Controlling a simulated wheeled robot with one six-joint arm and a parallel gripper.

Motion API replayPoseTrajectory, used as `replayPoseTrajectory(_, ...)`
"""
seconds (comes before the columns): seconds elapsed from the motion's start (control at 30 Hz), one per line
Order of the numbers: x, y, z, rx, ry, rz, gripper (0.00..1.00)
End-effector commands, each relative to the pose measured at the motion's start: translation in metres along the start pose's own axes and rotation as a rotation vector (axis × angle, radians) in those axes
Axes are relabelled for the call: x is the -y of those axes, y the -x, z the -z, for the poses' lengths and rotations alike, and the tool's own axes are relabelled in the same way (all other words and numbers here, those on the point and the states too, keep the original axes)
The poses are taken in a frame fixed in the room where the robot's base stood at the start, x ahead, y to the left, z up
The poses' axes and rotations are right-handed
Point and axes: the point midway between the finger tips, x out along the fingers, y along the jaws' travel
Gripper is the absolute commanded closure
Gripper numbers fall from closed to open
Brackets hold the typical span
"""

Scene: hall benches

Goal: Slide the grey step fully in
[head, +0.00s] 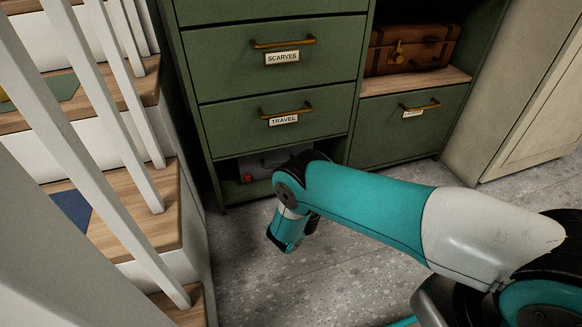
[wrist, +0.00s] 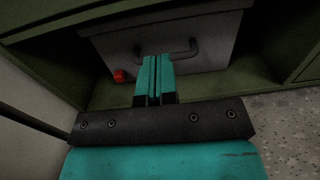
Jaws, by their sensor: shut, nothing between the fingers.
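The grey step (head: 263,163) sits in the low opening under the TRAVEL drawer of the green cabinet. My arm hides its right part in the head view. The wrist view shows its flat grey front (wrist: 205,50), with a dark bar handle (wrist: 185,51) and a red knob (wrist: 119,76) at lower left. A strip of green cabinet floor shows in front of it. My gripper (wrist: 154,62) is shut and empty, its fingertips in front of the step's face by the handle's left end. I cannot tell whether they touch. In the head view its fingertips are hidden.
The green cabinet (head: 230,135) has SCARVES and TRAVEL drawers above the opening. A brown suitcase (head: 410,48) lies on a shelf at right. Stairs with white balusters (head: 125,85) stand close on the left. The grey floor (head: 260,290) in front is clear.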

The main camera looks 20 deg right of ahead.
Motion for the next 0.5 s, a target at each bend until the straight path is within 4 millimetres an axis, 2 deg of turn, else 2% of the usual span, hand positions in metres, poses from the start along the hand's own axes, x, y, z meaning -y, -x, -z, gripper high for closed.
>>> replayPoseTrajectory(0.03, 0.000, 0.005, -0.008, -0.001, 0.001, -0.001, 1.00)
replayPoseTrajectory(0.5, 0.002, 0.025, -0.001, 0.000, 0.000, 0.004, 1.00)
